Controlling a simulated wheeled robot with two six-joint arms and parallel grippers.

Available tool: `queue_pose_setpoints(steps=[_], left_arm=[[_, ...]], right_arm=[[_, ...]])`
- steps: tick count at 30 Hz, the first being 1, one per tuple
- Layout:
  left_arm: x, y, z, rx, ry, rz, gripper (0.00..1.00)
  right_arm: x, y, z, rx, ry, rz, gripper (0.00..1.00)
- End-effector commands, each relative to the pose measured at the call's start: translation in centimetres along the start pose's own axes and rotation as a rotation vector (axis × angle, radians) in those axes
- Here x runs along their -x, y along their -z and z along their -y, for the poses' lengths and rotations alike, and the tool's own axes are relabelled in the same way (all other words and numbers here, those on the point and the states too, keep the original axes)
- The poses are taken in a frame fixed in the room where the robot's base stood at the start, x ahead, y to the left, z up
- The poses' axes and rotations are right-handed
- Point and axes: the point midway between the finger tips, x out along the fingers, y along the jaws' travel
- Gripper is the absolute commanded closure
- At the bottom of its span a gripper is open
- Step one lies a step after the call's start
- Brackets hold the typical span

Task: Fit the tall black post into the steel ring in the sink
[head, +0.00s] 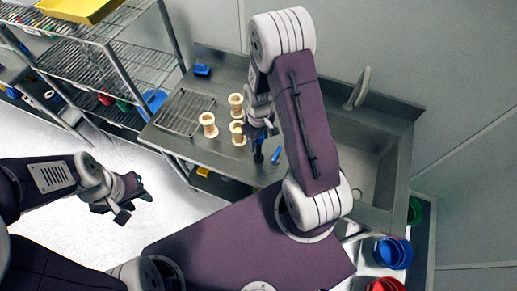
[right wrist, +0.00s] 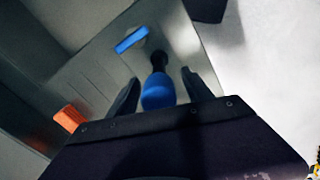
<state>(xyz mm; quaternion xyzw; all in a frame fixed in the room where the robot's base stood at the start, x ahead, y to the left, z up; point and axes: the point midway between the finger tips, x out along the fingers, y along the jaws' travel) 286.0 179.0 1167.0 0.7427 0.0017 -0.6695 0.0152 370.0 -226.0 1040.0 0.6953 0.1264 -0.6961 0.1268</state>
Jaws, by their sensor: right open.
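A slim post with a black lower part (head: 258,156) and a blue upper part stands on the steel counter in the head view. In the right wrist view its blue end (right wrist: 157,92) lies between the two fingers of my right gripper (right wrist: 158,88), with the black part beyond it. My right gripper is open around it, apart from it as far as I can see. My left gripper (head: 121,200) hangs over the floor at left, fingers spread and empty. The sink basin (head: 372,140) is at right, partly hidden by my right arm. A faint round shape (head: 357,193) shows in it; I cannot tell whether it is the steel ring.
A blue bar (head: 276,155) lies beside the post. Several cream spools (head: 208,124) and a wire rack (head: 184,112) stand to its left. A faucet (head: 358,88) rises behind the sink. Wire shelving (head: 100,65) is at far left. Coloured bowls (head: 393,252) are at lower right.

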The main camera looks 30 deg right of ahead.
Motion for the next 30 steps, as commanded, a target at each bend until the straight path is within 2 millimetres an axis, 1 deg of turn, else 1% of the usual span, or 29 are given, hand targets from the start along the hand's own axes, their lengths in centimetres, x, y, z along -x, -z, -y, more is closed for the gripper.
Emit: queue_pose_setpoints(steps=[1,3,6,12,13,14,15,17,18,19,30], left_arm=[[0.8,0.1,0.0,0.000,0.000,0.000,0.64],[0.8,0.1,0.0,0.000,0.000,0.000,0.64],[0.9,0.1,0.0,0.000,0.000,0.000,0.64],[0.8,0.1,0.0,0.000,0.000,0.000,0.64],[0.8,0.1,0.0,0.000,0.000,0.000,0.64],[0.8,0.1,0.0,0.000,0.000,0.000,0.64],[0.8,0.1,0.0,0.000,0.000,0.000,0.64],[0.8,0.1,0.0,0.000,0.000,0.000,0.64],[0.8,0.1,0.0,0.000,0.000,0.000,0.64],[0.8,0.1,0.0,0.000,0.000,0.000,0.64],[0.8,0.1,0.0,0.000,0.000,0.000,0.64]], right_arm=[[-0.4,-0.2,0.0,-0.001,0.003,0.005,0.41],[-1.6,-0.1,0.0,0.000,0.002,0.003,0.41],[-2.5,-0.1,0.0,0.000,0.001,0.001,0.41],[-2.6,0.0,-0.1,0.000,-0.001,-0.001,0.41],[-2.6,0.0,0.0,0.000,-0.001,-0.001,0.44],[-2.6,0.0,-0.1,0.000,-0.001,-0.001,0.52],[-2.6,0.0,0.0,0.000,-0.001,-0.001,0.63],[-2.6,0.0,0.0,0.000,-0.001,-0.001,0.80],[-2.6,0.0,0.0,0.000,-0.001,-0.001,0.91],[-2.6,0.0,0.0,0.000,-0.001,-0.001,0.99],[-2.6,0.0,-0.1,0.000,-0.001,-0.002,1.00]])
